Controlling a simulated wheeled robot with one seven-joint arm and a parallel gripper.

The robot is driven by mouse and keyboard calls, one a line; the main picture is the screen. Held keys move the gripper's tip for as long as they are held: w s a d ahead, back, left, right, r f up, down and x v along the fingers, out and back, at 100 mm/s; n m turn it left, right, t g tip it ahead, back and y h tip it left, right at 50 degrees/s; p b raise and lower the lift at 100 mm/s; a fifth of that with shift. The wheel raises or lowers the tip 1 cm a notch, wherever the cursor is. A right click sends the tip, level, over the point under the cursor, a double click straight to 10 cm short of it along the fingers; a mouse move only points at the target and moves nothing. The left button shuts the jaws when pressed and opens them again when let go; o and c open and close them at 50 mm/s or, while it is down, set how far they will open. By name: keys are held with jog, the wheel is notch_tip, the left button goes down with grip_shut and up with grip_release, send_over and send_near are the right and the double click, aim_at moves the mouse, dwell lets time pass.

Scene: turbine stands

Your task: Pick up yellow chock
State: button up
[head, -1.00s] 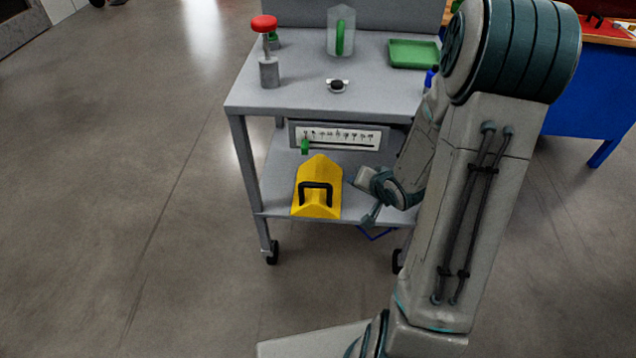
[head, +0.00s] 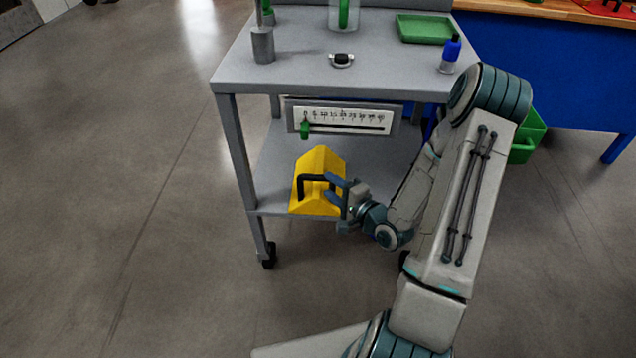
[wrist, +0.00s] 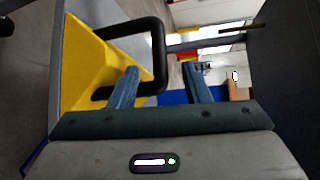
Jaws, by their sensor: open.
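The yellow chock (head: 319,165) with a black handle (head: 312,184) sits on the lower shelf of the grey cart, near its front edge. My gripper (head: 334,187) is at the right side of the chock, with its fingers reaching toward the handle. In the wrist view, the yellow chock (wrist: 83,65) is at left and its black handle (wrist: 158,50) extends in front of my gripper (wrist: 160,75). The two blue-grey fingers are apart, and a handle end shows close to the left finger. Whether a finger touches the handle cannot be told.
The cart's upper shelf (head: 300,66) is above the chock. It holds a green tray (head: 424,28), a blue bottle (head: 450,54) and a grey post (head: 263,45). A scale panel with a green pointer (head: 305,129) stands behind the chock. Floor at left is clear.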

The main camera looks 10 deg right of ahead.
aim_at(315, 175)
jog(key=x, duration=0.2)
jog(key=shift+w+a+f, duration=0.1)
jog(key=shift+w+a, duration=0.05)
jog(key=shift+w, duration=0.15)
jog(key=b+x, duration=0.2)
jog(key=x, duration=0.2)
jog(key=shift+a, duration=0.25)
jog(key=shift+w+a, duration=0.2)
jog(key=shift+w, duration=0.3)
grip_shut()
